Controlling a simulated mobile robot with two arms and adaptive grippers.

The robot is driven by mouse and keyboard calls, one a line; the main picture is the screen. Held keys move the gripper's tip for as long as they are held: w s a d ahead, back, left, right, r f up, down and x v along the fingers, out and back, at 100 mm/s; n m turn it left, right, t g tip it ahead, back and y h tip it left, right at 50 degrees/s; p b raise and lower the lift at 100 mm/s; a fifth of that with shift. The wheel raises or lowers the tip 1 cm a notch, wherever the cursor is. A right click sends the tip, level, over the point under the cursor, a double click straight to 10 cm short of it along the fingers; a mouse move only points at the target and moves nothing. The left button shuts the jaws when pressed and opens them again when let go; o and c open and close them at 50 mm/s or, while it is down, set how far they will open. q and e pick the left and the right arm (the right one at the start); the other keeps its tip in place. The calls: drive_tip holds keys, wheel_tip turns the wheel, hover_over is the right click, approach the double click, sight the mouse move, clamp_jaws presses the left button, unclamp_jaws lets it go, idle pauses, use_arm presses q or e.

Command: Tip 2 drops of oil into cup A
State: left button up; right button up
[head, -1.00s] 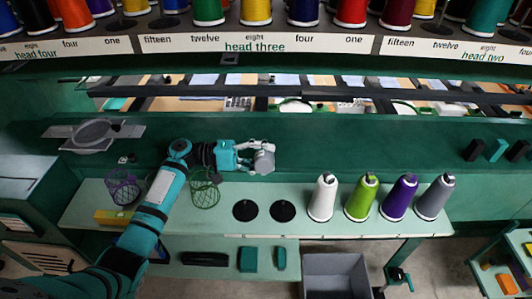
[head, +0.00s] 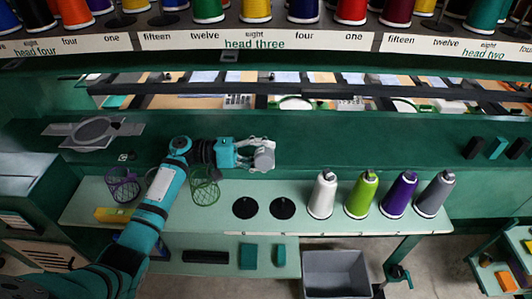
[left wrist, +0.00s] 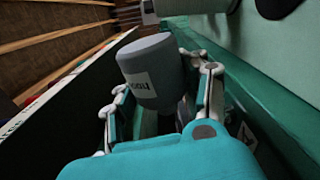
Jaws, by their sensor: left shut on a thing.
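My left gripper (head: 258,150) is shut on a grey container (head: 265,159) and holds it above the back of the light green shelf. In the left wrist view the container (left wrist: 152,72) is a tilted grey cylinder with a pale label between the fingers (left wrist: 165,100). The label's text is turned and I cannot read it surely. I cannot make out a cup marked A. A green wire basket (head: 205,188) and a purple wire basket (head: 123,186) stand on the shelf to the left of the gripper. My right gripper is not in view.
White (head: 322,195), green (head: 362,196), purple (head: 399,196) and grey (head: 435,195) thread cones stand on the shelf (head: 300,228). Two black discs (head: 264,207) lie left of them. A grey bin (head: 337,274) is below. A rack of spools runs above.

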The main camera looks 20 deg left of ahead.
sight(266, 150)
use_arm(q)
drive_tip(key=m+b, duration=0.2)
drive_tip(key=b, duration=0.2)
drive_tip(key=f+m+b, duration=0.1)
drive_tip(key=m+b, duration=0.1)
drive_tip(key=b, duration=0.2)
drive_tip(key=shift+w, duration=0.1)
drive_tip(key=shift+r+m+b, duration=0.2)
drive_tip(key=shift+m+b, duration=0.2)
drive_tip(key=shift+r, duration=0.25)
drive_tip(key=r+m+b, duration=0.1)
drive_tip(key=m+b, duration=0.1)
drive_tip(key=b, duration=0.1)
drive_tip(key=r+m+b, duration=0.1)
drive_tip(key=m+b, duration=0.1)
drive_tip(key=b, duration=0.1)
drive_tip(key=s+r+m+b, duration=0.1)
drive_tip(key=m+b, duration=0.2)
drive_tip(key=b, duration=0.1)
drive_tip(key=shift+d+r, duration=0.1)
drive_tip(key=shift+r, duration=0.05)
drive_tip(key=shift+s+d+r+m+b, duration=0.1)
drive_tip(key=shift+s+r+m+b, duration=0.3)
drive_tip(key=shift+r+m+b, duration=0.3)
drive_tip(key=shift+r, duration=0.1)
